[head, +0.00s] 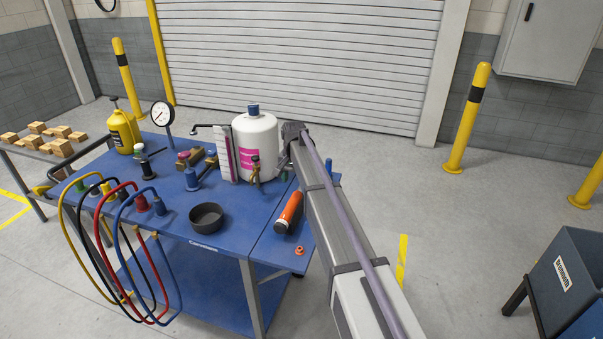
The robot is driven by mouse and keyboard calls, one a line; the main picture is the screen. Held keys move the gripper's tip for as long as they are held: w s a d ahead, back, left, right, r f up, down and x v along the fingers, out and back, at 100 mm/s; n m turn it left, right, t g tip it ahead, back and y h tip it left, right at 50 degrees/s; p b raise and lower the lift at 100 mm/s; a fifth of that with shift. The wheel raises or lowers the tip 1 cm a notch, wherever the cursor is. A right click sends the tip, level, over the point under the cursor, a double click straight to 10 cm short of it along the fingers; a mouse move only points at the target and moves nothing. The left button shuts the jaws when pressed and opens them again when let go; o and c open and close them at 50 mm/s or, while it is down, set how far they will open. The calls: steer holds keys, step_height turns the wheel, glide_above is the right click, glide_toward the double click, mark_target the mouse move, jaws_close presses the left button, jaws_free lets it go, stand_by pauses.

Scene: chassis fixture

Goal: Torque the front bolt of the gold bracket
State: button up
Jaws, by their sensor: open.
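A small gold-brown piece (196,154), which looks like the gold bracket, sits on the blue bench (170,225) among coloured knobs. Its bolts are too small to tell apart. An orange and black hand tool (289,213) lies on the right part of the bench, close beside my arm. My arm reaches from the lower right up to a dark joint beside the white bottle. My gripper does not show; the arm's far end is hidden behind the links and bottle.
A white bottle (257,150) with a blue cap, a pressure gauge (162,114), a yellow jug (122,132) and a black bowl (206,218) stand on the bench. Coloured hoses (103,225) loop over its left front. A small orange ring (299,250) lies near the right edge.

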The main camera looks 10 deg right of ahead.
mark_target(295, 196)
steer(key=shift+s+a+f, duration=0.1)
steer(key=shift+f, duration=0.25)
step_height(295, 196, down, 10)
steer(key=b, duration=1)
steer(key=shift+r, duration=0.15)
steer(key=shift+r, duration=0.15)
jaws_close()
